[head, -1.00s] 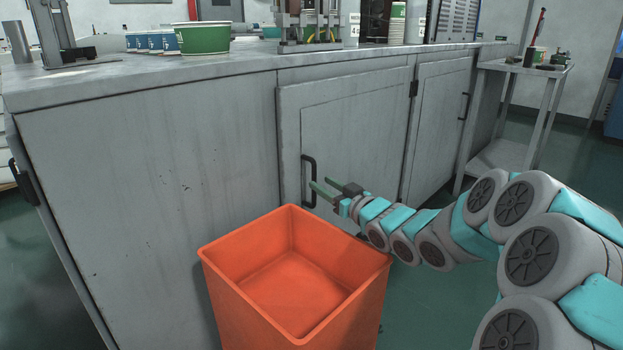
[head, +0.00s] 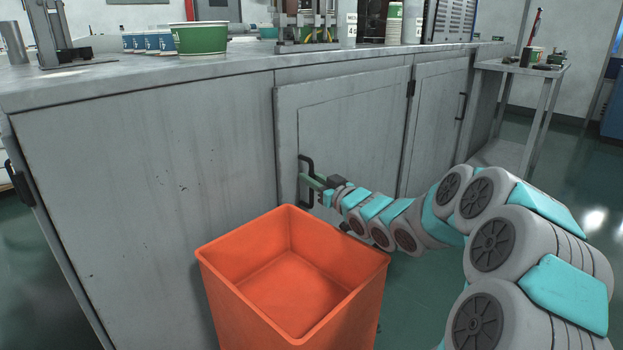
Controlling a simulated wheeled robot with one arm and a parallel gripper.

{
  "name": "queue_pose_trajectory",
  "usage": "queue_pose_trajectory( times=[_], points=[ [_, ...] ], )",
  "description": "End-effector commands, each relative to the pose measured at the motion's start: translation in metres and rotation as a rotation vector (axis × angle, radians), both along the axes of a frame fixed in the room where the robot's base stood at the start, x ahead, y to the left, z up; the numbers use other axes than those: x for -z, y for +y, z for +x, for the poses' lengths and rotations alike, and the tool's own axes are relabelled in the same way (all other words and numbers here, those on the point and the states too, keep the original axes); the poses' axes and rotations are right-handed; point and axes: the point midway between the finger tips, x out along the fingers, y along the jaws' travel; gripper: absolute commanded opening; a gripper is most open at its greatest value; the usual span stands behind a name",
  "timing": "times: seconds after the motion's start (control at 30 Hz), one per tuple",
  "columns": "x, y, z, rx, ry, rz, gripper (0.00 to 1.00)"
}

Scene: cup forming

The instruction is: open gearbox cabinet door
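The grey cabinet door (head: 350,130) in the middle of the metal bench is closed, with its hinge on the right side. Its black vertical bar handle (head: 304,164) is near the left edge. My gripper (head: 308,180) is at the handle, its green fingers reaching to the middle of the bar. The fingers overlap the bar in the picture and look close together. I cannot tell whether they are shut on it or only around it.
An orange open bin (head: 290,215) stands on the floor in front of the cabinet, just below and left of my arm. A second closed door (head: 437,115) is to the right. A small metal trolley (head: 535,110) stands beyond it.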

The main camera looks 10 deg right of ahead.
Motion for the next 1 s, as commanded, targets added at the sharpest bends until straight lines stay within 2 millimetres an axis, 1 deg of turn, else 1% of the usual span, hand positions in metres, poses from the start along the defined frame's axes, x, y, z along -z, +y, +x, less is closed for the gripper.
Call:
queue_pose_trajectory(
  times=[0.03, 0.17, 0.2, 1.0],
  points=[
    [0.0001, 0.0, 0.0, 0.0, 0.0, 0.0, 0.16],
    [0.0001, 0.0, 0.0, 0.0, 0.0, 0.0, 0.01],
    [0.0001, 0.0, -0.0001, 0.0, 0.0, 0.0, 0.0],
    [0.0002, 0.0, -0.0001, 0.0, 0.0, 0.0, 0.0]
  ],
)
